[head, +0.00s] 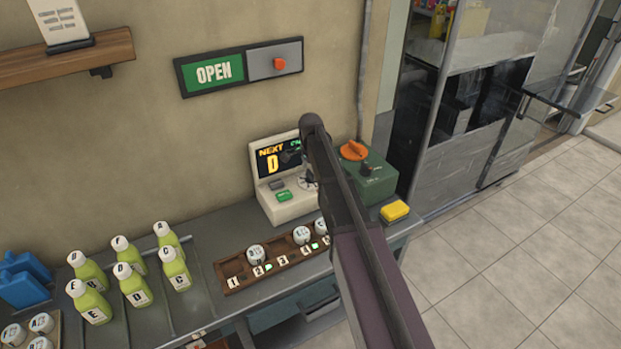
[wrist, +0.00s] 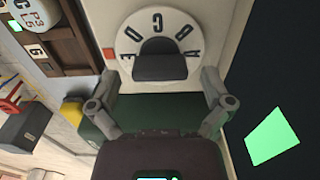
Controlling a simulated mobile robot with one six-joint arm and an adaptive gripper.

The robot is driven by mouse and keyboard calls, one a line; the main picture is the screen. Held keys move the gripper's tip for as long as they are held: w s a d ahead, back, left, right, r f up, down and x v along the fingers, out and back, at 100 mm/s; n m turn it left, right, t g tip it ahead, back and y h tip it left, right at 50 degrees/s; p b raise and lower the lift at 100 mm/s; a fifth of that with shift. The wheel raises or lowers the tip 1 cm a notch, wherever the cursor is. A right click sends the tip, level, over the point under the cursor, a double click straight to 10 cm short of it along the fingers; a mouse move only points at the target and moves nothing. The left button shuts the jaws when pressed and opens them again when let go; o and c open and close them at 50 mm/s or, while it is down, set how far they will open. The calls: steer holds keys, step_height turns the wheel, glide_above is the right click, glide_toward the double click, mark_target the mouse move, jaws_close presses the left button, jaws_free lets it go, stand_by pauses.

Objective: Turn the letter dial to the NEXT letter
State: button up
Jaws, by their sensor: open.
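The letter dial (wrist: 127,42) is a white disc with black letters around its rim, including E, D, C, B and A. A dark grey knob (wrist: 160,66) sits at its middle; I cannot tell which letter it points at. My gripper (wrist: 160,80) is open, one finger on each side of the knob's lower part in the wrist view, and holds nothing. Whether the fingers touch the dial is unclear. In the head view the screen (head: 278,154) of the cream machine (head: 291,207) shows NEXT and a D. My arm hides much of the dial there.
A green box (head: 372,190) with an orange top stands right of the machine, near a yellow block (head: 394,211). A wooden rack (head: 262,287) with lettered caps lies in front. Several green bottles (head: 135,285) stand at left. An OPEN sign (head: 214,73) hangs above.

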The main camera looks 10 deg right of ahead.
steer(key=shift+f, duration=0.4)
steer(key=c, duration=1.1)
steer(key=shift+o, duration=0.2)
steer(key=shift+n, duration=0.4)
steer(key=n, duration=0.3)
steer(key=shift+n, duration=2.5)
steer(key=shift+s, duration=0.1)
